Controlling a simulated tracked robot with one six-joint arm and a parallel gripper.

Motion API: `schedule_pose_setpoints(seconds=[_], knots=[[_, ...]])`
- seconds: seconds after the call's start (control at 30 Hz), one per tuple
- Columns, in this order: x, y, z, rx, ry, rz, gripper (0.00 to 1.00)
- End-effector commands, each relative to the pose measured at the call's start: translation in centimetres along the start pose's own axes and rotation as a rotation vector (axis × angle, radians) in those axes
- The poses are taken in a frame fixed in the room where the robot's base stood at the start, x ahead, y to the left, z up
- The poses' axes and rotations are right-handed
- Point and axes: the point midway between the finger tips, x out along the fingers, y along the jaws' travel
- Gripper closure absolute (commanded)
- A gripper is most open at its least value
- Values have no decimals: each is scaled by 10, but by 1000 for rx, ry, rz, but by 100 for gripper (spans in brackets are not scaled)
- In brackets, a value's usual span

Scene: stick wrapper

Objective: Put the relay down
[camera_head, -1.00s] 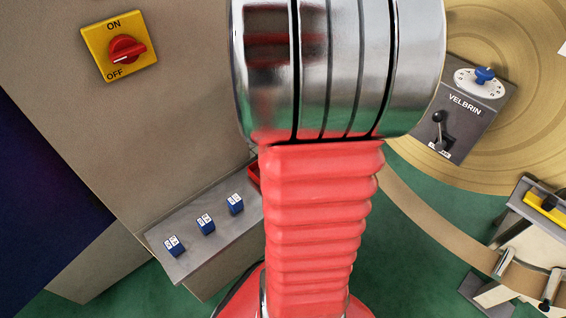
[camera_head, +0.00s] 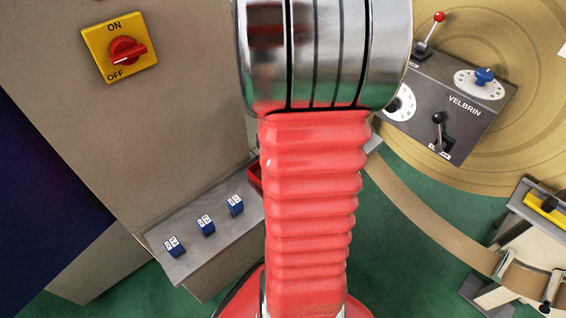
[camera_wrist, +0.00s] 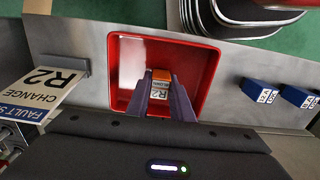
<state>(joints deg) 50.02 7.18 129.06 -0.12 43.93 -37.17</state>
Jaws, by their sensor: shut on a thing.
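The relay (camera_wrist: 161,76) is a small block with an orange end and a white label reading R2. In the wrist view it is between the two fingers of my gripper (camera_wrist: 165,92), which is shut on it. I cannot tell whether the relay touches the tray's floor. In the head view my arm hides the gripper and the relay, and only a red edge of the tray (camera_head: 255,176) shows.
Several blue relays (camera_head: 205,225) stand on the grey shelf (camera_head: 187,258), and two show in the wrist view (camera_wrist: 262,91). A card reading R2 CHANGE (camera_wrist: 45,88) is left of the tray. The VELBRIN control box (camera_head: 455,105) is at the right.

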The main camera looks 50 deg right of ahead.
Motion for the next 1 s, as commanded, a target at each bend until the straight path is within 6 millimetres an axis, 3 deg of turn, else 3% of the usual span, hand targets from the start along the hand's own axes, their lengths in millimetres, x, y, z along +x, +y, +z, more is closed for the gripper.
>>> schedule_pose_setpoints(seconds=[0.03,0.07,0.33,0.73,1.0], knots=[[0,0,0,0,-1,0,100],[0,0,0,0,-1,0,79],[0,0,0,1,-1,0,61],[-7,1,0,1,2,2,61],[-43,1,-1,1,4,3,61]])
